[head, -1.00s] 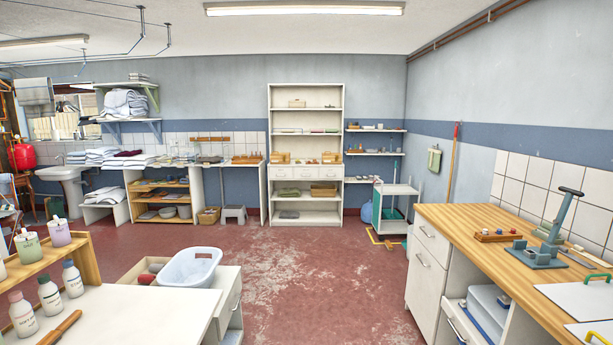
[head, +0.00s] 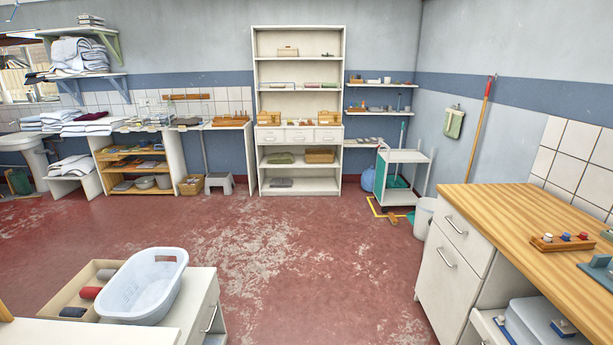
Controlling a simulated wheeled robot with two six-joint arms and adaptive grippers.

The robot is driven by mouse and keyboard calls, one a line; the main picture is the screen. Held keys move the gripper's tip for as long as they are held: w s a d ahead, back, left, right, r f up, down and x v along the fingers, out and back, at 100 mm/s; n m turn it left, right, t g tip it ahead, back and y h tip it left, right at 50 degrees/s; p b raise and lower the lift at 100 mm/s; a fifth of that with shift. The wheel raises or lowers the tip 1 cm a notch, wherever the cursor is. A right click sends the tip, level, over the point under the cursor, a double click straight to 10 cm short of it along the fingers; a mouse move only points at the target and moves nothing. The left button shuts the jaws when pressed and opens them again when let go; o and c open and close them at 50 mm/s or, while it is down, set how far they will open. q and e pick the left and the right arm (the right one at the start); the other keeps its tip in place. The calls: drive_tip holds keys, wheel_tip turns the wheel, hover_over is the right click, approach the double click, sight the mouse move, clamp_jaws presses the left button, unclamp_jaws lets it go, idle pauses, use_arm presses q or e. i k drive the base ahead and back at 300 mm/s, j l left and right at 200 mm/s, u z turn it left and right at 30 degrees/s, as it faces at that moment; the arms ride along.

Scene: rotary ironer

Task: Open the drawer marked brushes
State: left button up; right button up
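No label reading brushes is legible in the head view. Three small closed white drawers (head: 299,137) sit in a row in the tall white shelf unit (head: 347,80) at the back wall. The right bench (head: 520,215) has a closed upper drawer (head: 462,236) with a bar handle, and a larger closed front (head: 440,285) with a handle below it. A white low cabinet (head: 203,300) at lower left also has a handled front. Neither of my grippers is in view.
A pale blue basket (head: 145,287) and a shallow wooden box (head: 48,297) with dark and red items are at lower left. A white trolley (head: 402,156) and bin (head: 424,217) stand back right. The red floor (head: 290,250) is clear in the middle.

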sight(292, 135)
drive_tip(key=i, duration=3.4)
drive_tip(key=i+u, duration=0.1)
drive_tip(key=i, duration=0.6)
drive_tip(key=i+l, duration=0.15)
drive_tip(key=i, duration=0.55)
drive_tip(key=i+u, duration=0.15)
drive_tip(key=i, duration=0.55)
drive_tip(key=i+l, duration=0.25)
drive_tip(key=i, duration=0.45)
drive_tip(key=j+u, duration=0.05)
